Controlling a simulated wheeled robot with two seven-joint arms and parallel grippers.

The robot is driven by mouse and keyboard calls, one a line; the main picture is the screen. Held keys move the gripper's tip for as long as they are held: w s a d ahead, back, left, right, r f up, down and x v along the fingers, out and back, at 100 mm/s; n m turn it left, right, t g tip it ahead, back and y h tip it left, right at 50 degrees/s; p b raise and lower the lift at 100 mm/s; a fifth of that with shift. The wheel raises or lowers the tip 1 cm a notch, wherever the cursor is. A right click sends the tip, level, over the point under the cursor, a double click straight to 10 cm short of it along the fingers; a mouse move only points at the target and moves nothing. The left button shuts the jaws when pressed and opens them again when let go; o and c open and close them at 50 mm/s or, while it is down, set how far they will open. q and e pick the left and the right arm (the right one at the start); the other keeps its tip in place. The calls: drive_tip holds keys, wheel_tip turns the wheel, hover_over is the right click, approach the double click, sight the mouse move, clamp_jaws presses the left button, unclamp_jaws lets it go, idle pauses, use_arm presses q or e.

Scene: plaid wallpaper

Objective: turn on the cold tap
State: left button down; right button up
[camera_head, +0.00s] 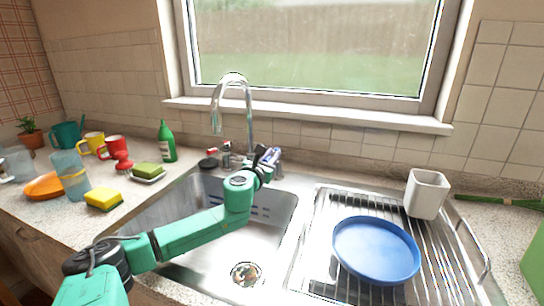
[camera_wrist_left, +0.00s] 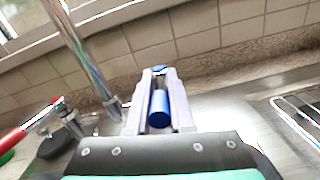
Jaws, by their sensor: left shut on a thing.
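The chrome faucet (camera_head: 236,90) has a tall curved spout behind the sink (camera_head: 180,235). Its stem also shows in the wrist view (camera_wrist_left: 88,55). My left gripper (camera_head: 268,156) reaches over the sink to the right of the spout base. In the wrist view my left gripper's fingers (camera_wrist_left: 158,98) are closed around the blue cold tap handle (camera_wrist_left: 159,110), whose rounded end points toward the camera. The red hot tap handle (camera_wrist_left: 22,138) is at the left of the wrist view, apart from the gripper. My right gripper is out of view.
A blue plate (camera_head: 376,250) and a pale cup (camera_head: 427,193) stand on the drying rack to the right. A green bottle (camera_head: 167,142), sponges and several mugs are on the left counter. The window sill (camera_head: 310,114) runs behind the faucet.

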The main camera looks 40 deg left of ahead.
use_arm(q)
drive_tip(key=n+g+y+p, duration=0.1)
drive_tip(key=y+p, duration=0.1)
drive_tip(key=d+n+g+y+p, duration=0.1)
drive_tip(key=n+y+p, duration=0.1)
drive_tip(key=w+n+g+y+p, duration=0.1)
drive_tip(key=p, duration=0.2)
drive_tip(key=shift+d+r+y, duration=0.1)
drive_tip(key=shift+d+y, duration=0.2)
drive_tip(key=shift+y, duration=0.1)
drive_tip(key=c, duration=0.8)
unclamp_jaws()
drive_tip(key=b+v, duration=0.1)
drive_tip(key=v, duration=1.3)
drive_tip(key=shift+s+d+r, duration=0.1)
drive_tip(key=shift+s+d, duration=0.1)
drive_tip(key=shift+s, duration=0.05)
